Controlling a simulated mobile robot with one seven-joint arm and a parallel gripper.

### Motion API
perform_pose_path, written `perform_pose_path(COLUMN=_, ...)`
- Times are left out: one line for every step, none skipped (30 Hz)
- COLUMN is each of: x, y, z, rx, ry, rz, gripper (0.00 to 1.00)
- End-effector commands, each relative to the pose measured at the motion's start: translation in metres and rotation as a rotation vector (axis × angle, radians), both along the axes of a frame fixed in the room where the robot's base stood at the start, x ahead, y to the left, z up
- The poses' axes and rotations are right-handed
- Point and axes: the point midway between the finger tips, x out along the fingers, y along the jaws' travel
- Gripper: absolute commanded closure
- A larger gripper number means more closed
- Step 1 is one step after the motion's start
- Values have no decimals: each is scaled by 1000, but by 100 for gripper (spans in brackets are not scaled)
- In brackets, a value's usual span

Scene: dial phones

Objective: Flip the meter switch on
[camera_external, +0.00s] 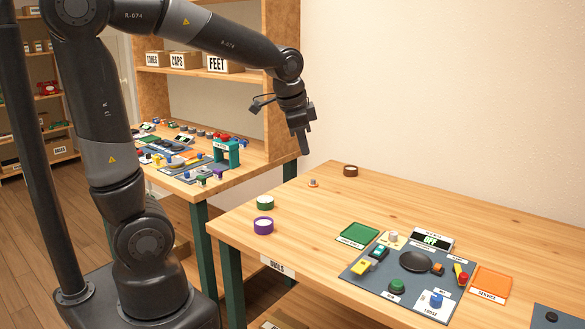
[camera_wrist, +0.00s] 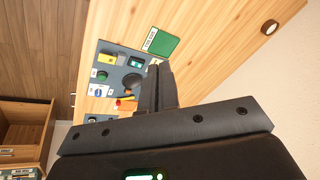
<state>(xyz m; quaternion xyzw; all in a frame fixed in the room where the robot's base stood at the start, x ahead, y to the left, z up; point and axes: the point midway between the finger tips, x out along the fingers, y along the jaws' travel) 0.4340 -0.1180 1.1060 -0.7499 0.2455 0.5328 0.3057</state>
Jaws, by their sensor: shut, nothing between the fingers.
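The meter (camera_external: 432,239) is a dark display reading OFF at the back of a grey work mat (camera_external: 375,287) on the right table. A small whitish knob on a tan plate (camera_external: 393,237) sits just left of it. Nearer are a teal block with a dark face (camera_external: 379,253) and a yellow block (camera_external: 361,267). A red and yellow lever piece (camera_external: 460,275) lies at the right. I cannot tell which part is the meter switch. My gripper (camera_external: 305,150) is shut and empty, high above the table's back left, well away from the mat. It also shows in the wrist view (camera_wrist: 160,68).
A green tray (camera_external: 357,235) and an orange tray (camera_external: 491,284) flank the mat. The table's middle is clear.

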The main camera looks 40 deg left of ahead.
Motion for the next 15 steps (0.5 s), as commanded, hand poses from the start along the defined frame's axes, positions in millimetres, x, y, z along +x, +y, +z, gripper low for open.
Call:
perform_pose_path(x=9, y=-13, z=-7, rx=17, ry=13, rz=-52, gripper=100)
perform_pose_path(x=13, y=-20, z=-10, rx=28, ry=17, rz=-84, gripper=100)
perform_pose_path(x=19, y=-30, z=-14, rx=41, ry=24, rz=-124, gripper=100)
perform_pose_path(x=24, y=-38, z=-18, rx=51, ry=28, rz=-156, gripper=100)
perform_pose_path(x=28, y=-45, z=-21, rx=62, ry=33, rz=-188, gripper=100)
perform_pose_path(x=33, y=-55, z=-27, rx=75, ry=39, rz=-230, gripper=100)
perform_pose_path(x=37, y=-63, z=-31, rx=86, ry=43, rz=-262, gripper=100)
perform_pose_path(x=41, y=-71, z=-35, rx=96, ry=48, rz=-294, gripper=100)
perform_pose_path(x=45, y=-82, z=-41, rx=109, ry=54, rz=-335, gripper=100)
perform_pose_path(x=48, y=-90, z=-46, rx=119, ry=59, rz=-368, gripper=100)
perform_pose_path(x=52, y=-98, z=-51, rx=130, ry=63, rz=-399, gripper=100)
perform_pose_path(x=55, y=-109, z=-58, rx=143, ry=69, rz=-441, gripper=100)
perform_pose_path(x=58, y=-117, z=-63, rx=152, ry=72, rz=-471, gripper=100)
perform_pose_path(x=60, y=-125, z=-68, rx=161, ry=78, rz=-500, gripper=100)
perform_pose_path(x=62, y=-135, z=-74, rx=173, ry=82, rz=-538, gripper=100)
